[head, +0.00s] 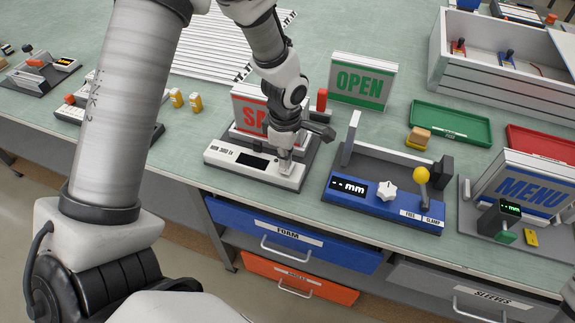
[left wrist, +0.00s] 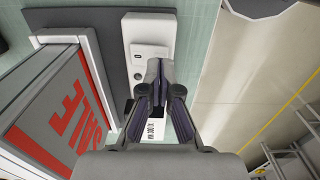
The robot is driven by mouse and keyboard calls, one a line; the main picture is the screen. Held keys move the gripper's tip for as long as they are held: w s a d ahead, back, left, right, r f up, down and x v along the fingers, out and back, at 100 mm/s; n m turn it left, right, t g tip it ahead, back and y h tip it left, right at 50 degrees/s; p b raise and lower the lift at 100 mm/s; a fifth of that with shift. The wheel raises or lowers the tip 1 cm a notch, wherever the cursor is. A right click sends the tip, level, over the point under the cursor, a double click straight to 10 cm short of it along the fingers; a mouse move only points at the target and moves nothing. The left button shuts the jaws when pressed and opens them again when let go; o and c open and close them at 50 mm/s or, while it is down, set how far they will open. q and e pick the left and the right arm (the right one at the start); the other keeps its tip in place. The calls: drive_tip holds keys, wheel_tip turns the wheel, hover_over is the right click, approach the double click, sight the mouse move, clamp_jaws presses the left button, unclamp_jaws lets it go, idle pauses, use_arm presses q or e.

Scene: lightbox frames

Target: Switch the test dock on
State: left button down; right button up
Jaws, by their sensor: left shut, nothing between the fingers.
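A white instrument panel (head: 225,154) with a dark, blank screen (head: 253,161) and a small printed label sits on a grey base at the bench's front edge. I take it for the test dock, but no label confirms this. My left gripper (head: 285,166) is shut and empty, pointing down over the panel's right part. In the left wrist view the shut fingertips (left wrist: 157,66) lie over the white panel (left wrist: 150,28), close to a small round control (left wrist: 138,76). I cannot tell whether they touch it. My right gripper is not in view.
A red-lettered sign (head: 246,98) and a red upright part (head: 322,100) stand just behind the panel. A blue fixture (head: 385,205) with a lit mm display, knob and yellow-topped lever stands right. An OPEN sign (head: 362,82), green tray (head: 450,122) and MENU sign (head: 525,190) lie beyond.

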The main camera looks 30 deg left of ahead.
sight(285, 171)
use_arm(q)
drive_tip(key=shift+f+b, duration=1)
drive_tip(key=shift+f, duration=0.15)
idle(0.7)
wheel_tip(285, 171, up, 7)
drive_tip(key=p, duration=0.5)
drive_tip(key=shift+f, duration=0.1)
idle(0.5)
drive_tip(key=s+d+f+m+g+b, duration=0.15)
drive_tip(key=s+f+m, duration=0.35)
drive_tip(key=s+f, duration=0.75)
drive_tip(key=s+d+f+m+g+b, duration=0.1)
drive_tip(key=s+d+f+m+g, duration=0.3)
drive_tip(key=s+f, duration=0.8)
drive_tip(key=w+m+t, duration=0.1)
drive_tip(key=m, duration=0.2)
drive_tip(key=w+a+m+t, duration=0.1)
drive_tip(key=m+t, duration=0.1)
drive_tip(key=m, duration=0.2)
drive_tip(key=w+r+m+t, duration=0.1)
drive_tip(key=m+t, duration=0.1)
drive_tip(key=m, duration=0.2)
drive_tip(key=shift+w+a+t, duration=0.25)
drive_tip(key=shift+w, duration=0.05)
